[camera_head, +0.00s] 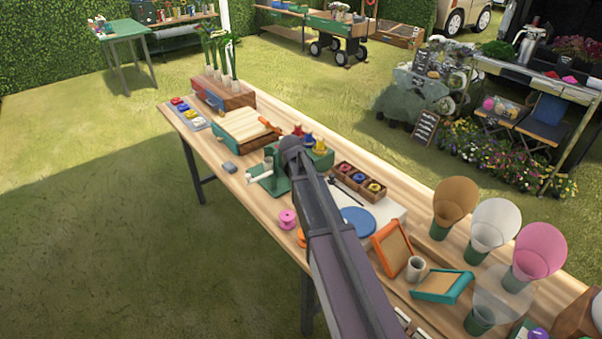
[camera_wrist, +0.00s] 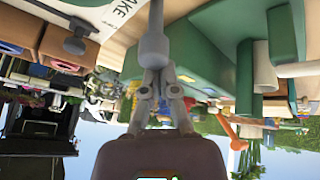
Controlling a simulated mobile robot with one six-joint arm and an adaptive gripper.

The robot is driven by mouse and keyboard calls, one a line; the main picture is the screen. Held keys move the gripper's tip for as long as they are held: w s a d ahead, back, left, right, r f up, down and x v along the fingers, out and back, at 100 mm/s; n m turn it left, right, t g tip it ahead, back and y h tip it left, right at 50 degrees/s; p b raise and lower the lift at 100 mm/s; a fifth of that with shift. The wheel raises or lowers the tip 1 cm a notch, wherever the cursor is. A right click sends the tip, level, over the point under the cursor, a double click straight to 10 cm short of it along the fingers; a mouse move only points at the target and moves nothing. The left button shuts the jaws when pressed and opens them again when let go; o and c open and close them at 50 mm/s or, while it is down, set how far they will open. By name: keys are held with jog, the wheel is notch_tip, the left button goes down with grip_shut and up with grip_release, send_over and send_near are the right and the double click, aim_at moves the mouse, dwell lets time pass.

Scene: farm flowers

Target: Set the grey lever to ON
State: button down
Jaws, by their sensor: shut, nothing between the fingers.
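My gripper (camera_wrist: 155,76) is shut and empty in the wrist view. A light grey rod with a thick rounded end (camera_wrist: 154,45), apparently the grey lever, shows straight beyond the fingertips. I cannot tell whether they touch. No ON marking is legible. A green stand (camera_wrist: 200,45) is beside it in the wrist view; the stand (camera_head: 266,182) shows on the workbench in the head view. My arm hides the fingertips and the lever there. A dark grey rod with a knob (camera_wrist: 75,45) lies near a printed white board.
The wooden workbench (camera_head: 228,178) is crowded. A wooden box (camera_head: 253,124), a blue disc (camera_head: 358,221), an orange frame (camera_head: 392,247) and a teal frame (camera_head: 442,286) surround my arm. Cone-shaped wraps (camera_head: 455,200) stand at the right. Open grass (camera_head: 110,250) lies to the left.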

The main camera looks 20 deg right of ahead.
jog(key=shift+s+a+f+t+h+b, duration=0.1)
jog(key=shift+s+a+t+h+b, duration=0.3)
jog(key=shift+h+b, duration=0.4)
jog(key=shift+a, duration=0.1)
jog(key=shift+r+p, duration=0.8)
jog(key=shift+w, duration=0.1)
